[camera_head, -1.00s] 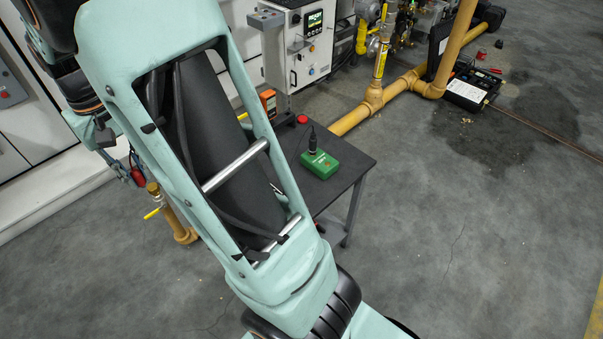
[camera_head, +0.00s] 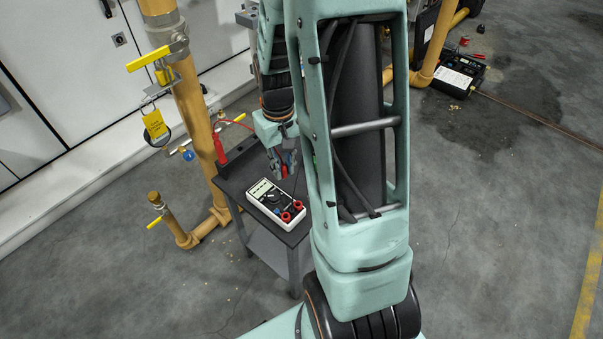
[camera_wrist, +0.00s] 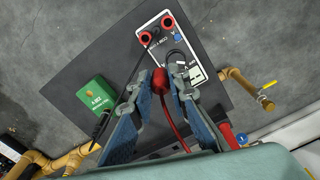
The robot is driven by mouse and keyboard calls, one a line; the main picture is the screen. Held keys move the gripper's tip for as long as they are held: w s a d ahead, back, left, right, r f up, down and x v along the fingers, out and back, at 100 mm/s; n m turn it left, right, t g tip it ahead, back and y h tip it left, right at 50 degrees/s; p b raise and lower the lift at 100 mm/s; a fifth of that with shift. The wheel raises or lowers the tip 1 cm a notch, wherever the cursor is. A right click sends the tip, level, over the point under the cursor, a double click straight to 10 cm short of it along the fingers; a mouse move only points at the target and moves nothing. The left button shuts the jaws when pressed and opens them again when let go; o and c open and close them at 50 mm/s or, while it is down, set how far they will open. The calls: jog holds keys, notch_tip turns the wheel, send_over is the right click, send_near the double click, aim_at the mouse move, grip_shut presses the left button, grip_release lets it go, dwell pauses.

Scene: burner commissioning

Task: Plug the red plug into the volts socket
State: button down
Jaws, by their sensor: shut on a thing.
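My gripper (camera_head: 283,170) is at the end of my bent arm, above the table. It is shut on the red plug (camera_wrist: 160,81), which sits between the blue-grey fingers in the wrist view, its red lead trailing back. The white meter (camera_head: 267,194) lies flat on the table beneath and ahead of the gripper. It has two red-ringed sockets, one (camera_wrist: 145,37) nearer the left and one (camera_wrist: 167,21) at the right in the wrist view. The plug is apart from both. The print beside them is too small to tell which is volts.
The dark table (camera_wrist: 75,65) carries a green box (camera_wrist: 97,105) with a black lead. A red upright post (camera_head: 219,150) stands at its left edge. Yellow pipes (camera_head: 195,110) with a tagged valve rise left of the table. An open black case (camera_head: 455,72) lies on the floor behind.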

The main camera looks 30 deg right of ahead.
jog(key=s+d+f, duration=0.1)
jog(key=s, duration=0.1)
jog(key=s+d+f, duration=0.1)
jog(key=shift+s+f+p, duration=0.3)
jog(key=shift+s+f, duration=0.05)
jog(key=shift+d+f+b, duration=0.1)
jog(key=shift+f+b, duration=2)
jog(key=shift+f, duration=0.5)
jog(key=shift+f, duration=0.1)
jog(key=shift+f+b, duration=0.9)
jog(key=shift+f, duration=0.15)
jog(key=c, duration=1.8)
grip_release()
jog(key=shift+o, duration=0.2)
jog(key=shift+r, duration=0.15)
notch_tip(320, 180, up, 12)
